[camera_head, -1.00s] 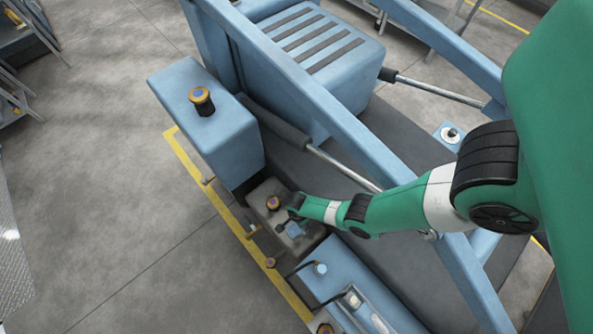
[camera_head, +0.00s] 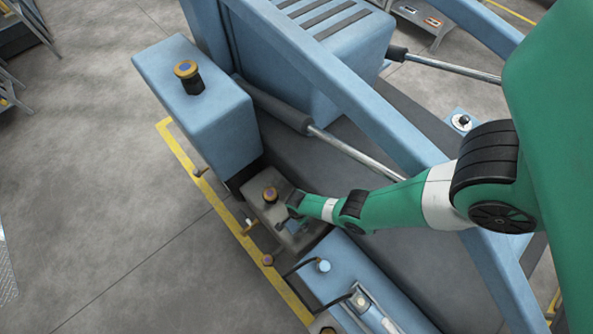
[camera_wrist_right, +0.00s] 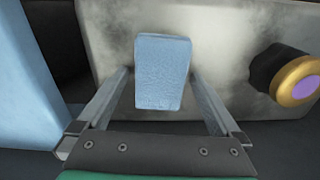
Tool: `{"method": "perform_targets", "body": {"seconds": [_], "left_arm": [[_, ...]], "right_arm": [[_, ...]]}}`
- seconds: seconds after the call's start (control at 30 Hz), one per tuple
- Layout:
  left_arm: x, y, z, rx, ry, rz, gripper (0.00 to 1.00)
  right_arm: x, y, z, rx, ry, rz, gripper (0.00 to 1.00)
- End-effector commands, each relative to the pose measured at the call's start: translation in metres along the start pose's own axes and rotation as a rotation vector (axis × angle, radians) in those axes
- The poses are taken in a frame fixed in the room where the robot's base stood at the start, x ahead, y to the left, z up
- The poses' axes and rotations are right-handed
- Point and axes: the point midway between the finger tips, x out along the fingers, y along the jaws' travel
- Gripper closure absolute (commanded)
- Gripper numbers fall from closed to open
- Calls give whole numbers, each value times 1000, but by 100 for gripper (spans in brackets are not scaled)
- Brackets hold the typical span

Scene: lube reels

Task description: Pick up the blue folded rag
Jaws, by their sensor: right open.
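The blue folded rag (camera_wrist_right: 163,72) lies on a grey, scuffed metal surface (camera_wrist_right: 225,45) in the right wrist view. My right gripper (camera_wrist_right: 160,78) is open, with one finger on each side of the rag. I cannot tell whether the fingers touch it. In the head view my right gripper (camera_head: 291,217) is low over the grey box (camera_head: 262,211) between the blue housings, and I cannot make out the rag clearly there. My left gripper is not in view.
A gold-rimmed knob with a purple top (camera_wrist_right: 297,80) stands right of the rag; it also shows in the head view (camera_head: 270,195). A blue housing (camera_head: 205,110) with another gold-capped knob (camera_head: 188,75) stands behind. A blue beam and a cylinder rod (camera_head: 355,155) run close to my right arm.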

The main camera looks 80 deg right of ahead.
Motion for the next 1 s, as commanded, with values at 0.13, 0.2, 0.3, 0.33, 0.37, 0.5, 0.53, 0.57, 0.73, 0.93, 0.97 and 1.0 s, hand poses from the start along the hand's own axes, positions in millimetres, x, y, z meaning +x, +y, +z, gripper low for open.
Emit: {"method": "perform_targets", "body": {"seconds": [0.13,0.2,0.3,0.33,0.37,0.5,0.53,0.57,0.73,0.93,0.97,1.0], "left_arm": [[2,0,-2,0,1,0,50],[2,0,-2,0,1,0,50],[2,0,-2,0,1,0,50],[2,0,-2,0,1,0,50],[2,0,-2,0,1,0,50],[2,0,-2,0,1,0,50],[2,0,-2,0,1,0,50],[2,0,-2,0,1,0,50],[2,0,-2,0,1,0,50],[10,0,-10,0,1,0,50],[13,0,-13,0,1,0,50],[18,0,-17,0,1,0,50]], "right_arm": [[-2,0,0,0,0,-1,2],[-2,0,0,0,0,-1,14],[-2,0,0,-1,0,0,32],[-2,0,0,-1,0,0,38],[-2,0,0,-1,0,0,43],[-2,0,0,-1,0,0,68],[-2,0,0,-1,0,0,74],[-2,0,0,-1,0,0,79],[-2,0,0,-1,0,0,81],[-15,0,0,-1,0,-1,81],[-20,0,0,-1,0,-1,81],[-27,0,0,-1,-1,-1,81]]}}
